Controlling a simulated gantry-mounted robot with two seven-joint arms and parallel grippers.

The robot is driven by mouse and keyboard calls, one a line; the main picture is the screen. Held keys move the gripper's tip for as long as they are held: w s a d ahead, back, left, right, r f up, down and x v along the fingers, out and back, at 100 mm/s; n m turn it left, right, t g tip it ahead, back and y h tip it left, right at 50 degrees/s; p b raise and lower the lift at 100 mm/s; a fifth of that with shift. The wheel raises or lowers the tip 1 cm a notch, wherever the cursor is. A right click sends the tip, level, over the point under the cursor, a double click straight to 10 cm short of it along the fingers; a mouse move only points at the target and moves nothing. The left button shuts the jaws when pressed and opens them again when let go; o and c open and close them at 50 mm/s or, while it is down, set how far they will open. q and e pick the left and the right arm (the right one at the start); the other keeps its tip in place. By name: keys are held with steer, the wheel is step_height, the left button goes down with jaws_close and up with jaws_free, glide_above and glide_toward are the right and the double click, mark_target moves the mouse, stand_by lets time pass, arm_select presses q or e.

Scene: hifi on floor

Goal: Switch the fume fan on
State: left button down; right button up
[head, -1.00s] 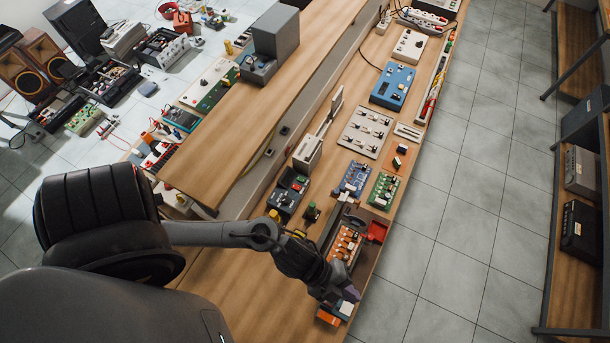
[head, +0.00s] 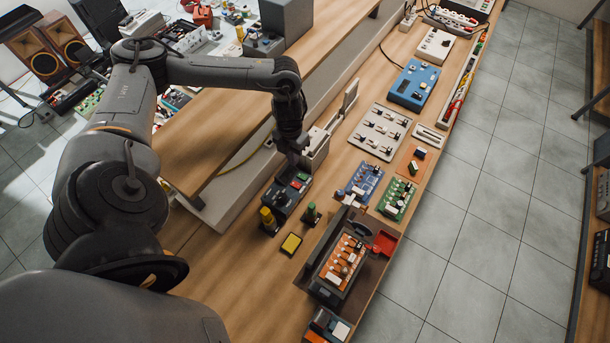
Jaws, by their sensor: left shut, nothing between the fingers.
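A dark control box (head: 280,200) with a red and a green button on top lies on the wooden bench, left of the middle. My left gripper (head: 293,164) is shut and empty, pointing down just above the far end of this box. I cannot tell whether it touches. Behind the gripper stands a pale grey unit (head: 317,150), partly hidden by it, with an upright pale panel (head: 350,97) beyond. No part is clearly readable as the fume fan or its switch. My right gripper is out of view.
A dark tray (head: 314,268) with orange parts, a blue board (head: 362,183) and a green board (head: 397,197) crowd the right. A raised wooden shelf (head: 225,130) runs along the left.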

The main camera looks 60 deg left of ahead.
mark_target(304, 177)
arm_select(q)
steer(key=w+r, duration=0.1)
steer(key=w+a+r, duration=0.1)
steer(key=shift+w+t+b, duration=0.3)
steer(key=shift+w+t, duration=0.1)
steer(key=f, duration=0.4)
steer(key=d+f, duration=0.1)
steer(key=f, duration=0.4)
steer(key=f+p, duration=0.1)
steer(key=f, duration=0.3)
steer(key=shift+w+d+f, duration=0.2)
steer(key=shift+w+f, duration=0.2)
steer(key=shift+s, duration=0.1)
